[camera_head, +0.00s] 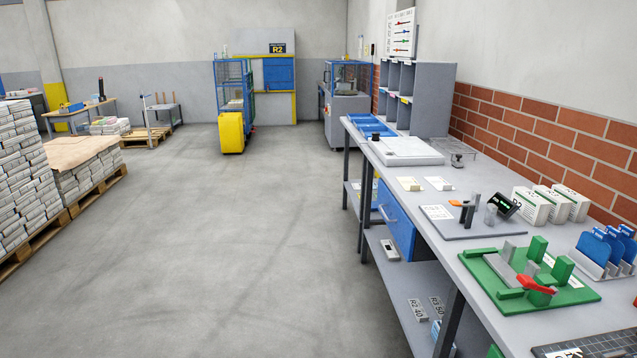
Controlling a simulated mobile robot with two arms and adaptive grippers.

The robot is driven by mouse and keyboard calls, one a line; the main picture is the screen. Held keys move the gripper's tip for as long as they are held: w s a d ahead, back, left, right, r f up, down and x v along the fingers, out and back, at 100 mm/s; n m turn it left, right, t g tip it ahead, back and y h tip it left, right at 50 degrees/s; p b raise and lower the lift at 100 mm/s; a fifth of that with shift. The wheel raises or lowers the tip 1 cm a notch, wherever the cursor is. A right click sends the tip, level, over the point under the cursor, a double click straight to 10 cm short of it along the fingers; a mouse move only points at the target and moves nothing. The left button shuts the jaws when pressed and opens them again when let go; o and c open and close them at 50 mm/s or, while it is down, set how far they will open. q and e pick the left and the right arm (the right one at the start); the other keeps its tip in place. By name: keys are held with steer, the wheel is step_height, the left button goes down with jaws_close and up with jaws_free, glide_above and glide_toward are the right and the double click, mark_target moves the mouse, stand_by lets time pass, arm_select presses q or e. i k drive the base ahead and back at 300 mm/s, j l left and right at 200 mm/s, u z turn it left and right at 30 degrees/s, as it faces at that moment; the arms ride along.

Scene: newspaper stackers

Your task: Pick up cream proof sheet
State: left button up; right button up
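A small cream sheet or pad (409,184) lies flat on the grey workbench (408,215), near its left edge and about halfway along. It looks like the cream proof sheet, but its print is too small to read. A similar but whiter sheet (438,184) lies just to its right, apart from it. Neither of my grippers is in view.
Beyond the sheets are a white flat board (408,151) and blue trays (369,127). Nearer are a grey plate with posts (470,221), white boxes (543,204) and a green fixture with a red lever (528,281). The floor left of the bench is clear.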

mark_target(408, 183)
steer(key=i+j+z, duration=0.2)
steer(key=i, duration=0.45)
steer(key=i+z, duration=0.2)
steer(key=i, duration=0.5)
steer(key=j, duration=0.05)
